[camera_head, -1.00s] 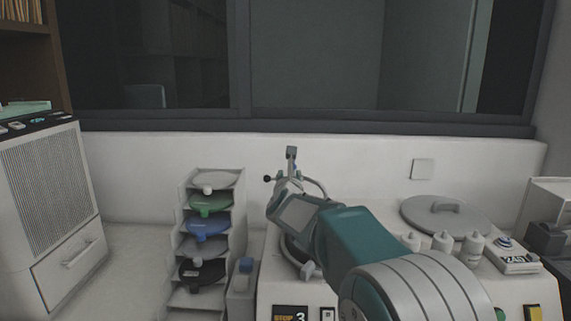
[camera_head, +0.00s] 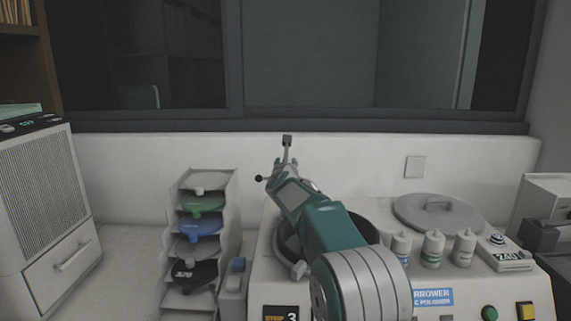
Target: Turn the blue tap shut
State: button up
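My gripper (camera_head: 286,152) is at the end of my teal and grey arm, over the back of the white polishing machine (camera_head: 263,267). It is seen from behind, with one grey finger-like tip pointing up against the pale wall. I cannot tell whether it is open or holds anything. A small black ball on a short stem (camera_head: 259,178) shows just left of the gripper; I cannot tell what it belongs to. No blue tap can be made out now; my arm and gripper cover that area. The machine's dark round bowl (camera_head: 362,228) is partly hidden behind my arm.
A rack of coloured discs (camera_head: 204,226) stands left of the machine. Several bottles (camera_head: 433,248), a round grey lid (camera_head: 462,214) and a small box (camera_head: 506,257) sit on its right. A white cabinet unit (camera_head: 42,210) is at far left. The counter between unit and rack is clear.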

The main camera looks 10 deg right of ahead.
jog(key=shift+a, duration=0.35)
grip_shut()
jog(key=shift+m+h, duration=0.6)
jog(key=shift+h, duration=0.3)
jog(key=m+g+h, duration=0.2)
jog(key=m+h, duration=0.1)
jog(key=h, duration=0.1)
jog(key=shift+m+g+h, duration=0.9)
jog(key=shift+g+h, duration=0.1)
jog(key=shift+h, duration=0.3)
jog(key=shift+m+g+h, duration=0.8)
jog(key=shift+g+h, duration=0.1)
grip_release()
